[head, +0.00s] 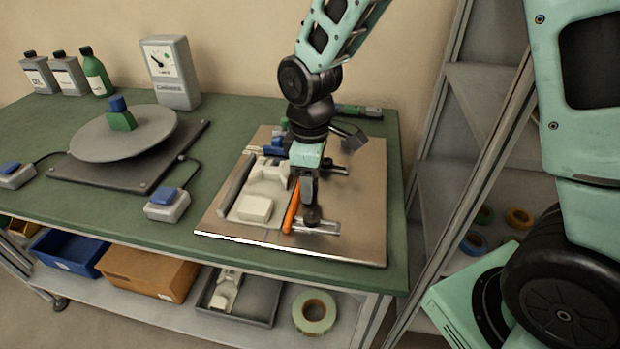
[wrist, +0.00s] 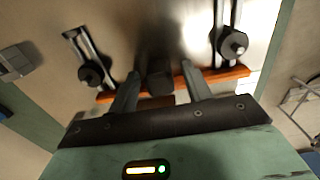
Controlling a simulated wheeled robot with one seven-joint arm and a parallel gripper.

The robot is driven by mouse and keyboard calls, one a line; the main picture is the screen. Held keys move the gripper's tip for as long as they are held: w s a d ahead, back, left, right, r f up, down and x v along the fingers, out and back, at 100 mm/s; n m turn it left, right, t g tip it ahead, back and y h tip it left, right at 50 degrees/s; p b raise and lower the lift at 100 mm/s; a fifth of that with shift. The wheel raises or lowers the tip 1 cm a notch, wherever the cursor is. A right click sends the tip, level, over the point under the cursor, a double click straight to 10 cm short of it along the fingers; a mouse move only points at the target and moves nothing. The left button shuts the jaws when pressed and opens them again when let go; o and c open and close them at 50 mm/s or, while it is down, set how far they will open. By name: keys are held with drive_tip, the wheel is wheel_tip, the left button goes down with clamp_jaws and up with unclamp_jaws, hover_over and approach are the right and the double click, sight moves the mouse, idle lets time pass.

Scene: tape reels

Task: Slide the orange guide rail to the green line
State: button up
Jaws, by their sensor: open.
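The orange guide rail (head: 292,212) lies on the tan metal plate (head: 355,220), partly hidden by my gripper in the head view. In the wrist view the rail (wrist: 220,76) crosses beneath my fingers. A dark block (wrist: 158,78) stands at the rail's middle, between my fingers. My gripper (wrist: 161,72) is open, one finger on each side of that block, with a gap visible at each side. My gripper (head: 309,192) is low over the rail in the head view. I cannot make out the green line in either view.
Slotted metal brackets with dark knobs (wrist: 92,74) (wrist: 232,44) cross the rail near both ends. A pale block fixture (head: 257,208) sits left of the rail. A round turntable (head: 95,140) and a grey switch box (head: 167,205) stand further left on the green bench.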

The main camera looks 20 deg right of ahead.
clamp_jaws()
drive_tip(key=shift+w+a+p, duration=0.2)
drive_tip(key=shift+a+p, duration=0.1)
drive_tip(key=shift+p, duration=0.25)
unclamp_jaws()
wheel_tip(320, 180, up, 17)
drive_tip(key=p, duration=0.1)
drive_tip(key=shift+r, duration=0.2)
idle(0.4)
